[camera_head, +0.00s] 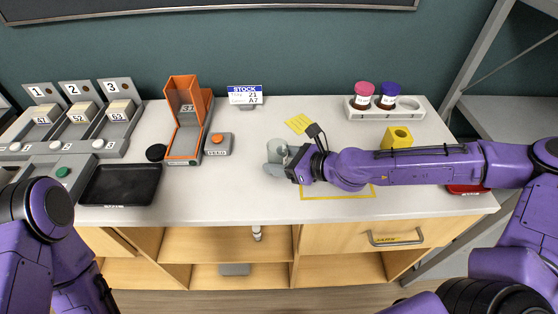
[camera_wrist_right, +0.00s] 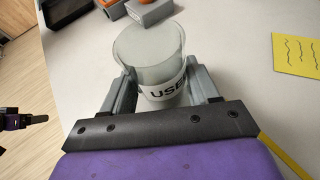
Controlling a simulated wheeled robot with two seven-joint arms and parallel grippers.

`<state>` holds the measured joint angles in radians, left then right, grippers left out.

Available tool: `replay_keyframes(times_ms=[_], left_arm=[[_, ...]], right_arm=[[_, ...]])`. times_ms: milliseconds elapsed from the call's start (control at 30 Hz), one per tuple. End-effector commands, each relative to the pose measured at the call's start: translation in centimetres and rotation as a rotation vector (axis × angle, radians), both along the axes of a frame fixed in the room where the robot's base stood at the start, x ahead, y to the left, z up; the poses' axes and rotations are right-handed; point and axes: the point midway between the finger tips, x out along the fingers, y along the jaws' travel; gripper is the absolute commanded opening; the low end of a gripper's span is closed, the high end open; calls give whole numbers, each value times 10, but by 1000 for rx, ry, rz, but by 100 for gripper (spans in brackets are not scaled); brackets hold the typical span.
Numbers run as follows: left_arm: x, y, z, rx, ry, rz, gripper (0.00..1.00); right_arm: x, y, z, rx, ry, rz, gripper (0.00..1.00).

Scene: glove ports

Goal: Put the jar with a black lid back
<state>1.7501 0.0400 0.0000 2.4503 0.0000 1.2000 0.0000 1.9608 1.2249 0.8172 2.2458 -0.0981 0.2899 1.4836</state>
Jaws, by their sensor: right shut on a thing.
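My right gripper (camera_head: 287,163) is shut on a clear cup (camera_wrist_right: 150,60) over the middle of the white table (camera_head: 245,195). The cup has a white label with black letters starting "USE", partly cut off by a finger. The cup also shows in the head view (camera_head: 277,150). I cannot make out a jar that clearly has a black lid. A small black round thing (camera_head: 156,152) stands left of the orange dispenser; I cannot tell if it is a lid. What looks like my left gripper (camera_wrist_right: 22,121) shows small at the left of the wrist view, its jaws unclear.
A white rack (camera_head: 412,112) at the back right holds a pink-lidded jar (camera_head: 364,92) and a blue-purple-lidded jar (camera_head: 388,93); its right hole is empty. A yellow block (camera_head: 397,137), orange dispenser (camera_head: 183,120), black tray (camera_head: 120,184) and numbered stations (camera_head: 77,118) stand around. A small bottle-like thing (camera_head: 256,233) is below the tabletop.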

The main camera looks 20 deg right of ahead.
Motion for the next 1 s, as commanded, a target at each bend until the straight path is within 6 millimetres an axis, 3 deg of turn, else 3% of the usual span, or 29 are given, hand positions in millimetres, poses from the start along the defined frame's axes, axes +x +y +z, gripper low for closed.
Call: replay_keyframes(times_ms=[167,200,267,533,667,767,900,1000], left_arm=[[0,0,-7,0,0,0,73],[0,0,-5,0,0,0,73],[0,0,-5,0,0,0,73],[0,0,-4,0,0,0,73],[0,0,7,0,0,0,73],[0,0,20,0,0,0,73],[0,0,58,0,0,0,73],[0,0,81,0,0,0,73]], right_arm=[[0,0,-5,0,-1,0,21],[0,0,-4,0,-1,0,70],[0,0,-3,0,-1,0,85],[0,0,-2,0,-1,0,85],[-3,-4,8,0,-2,-3,85],[-18,-19,20,4,-3,-7,85],[-44,-40,42,9,-1,-7,85],[-56,-52,47,3,1,-7,85]])
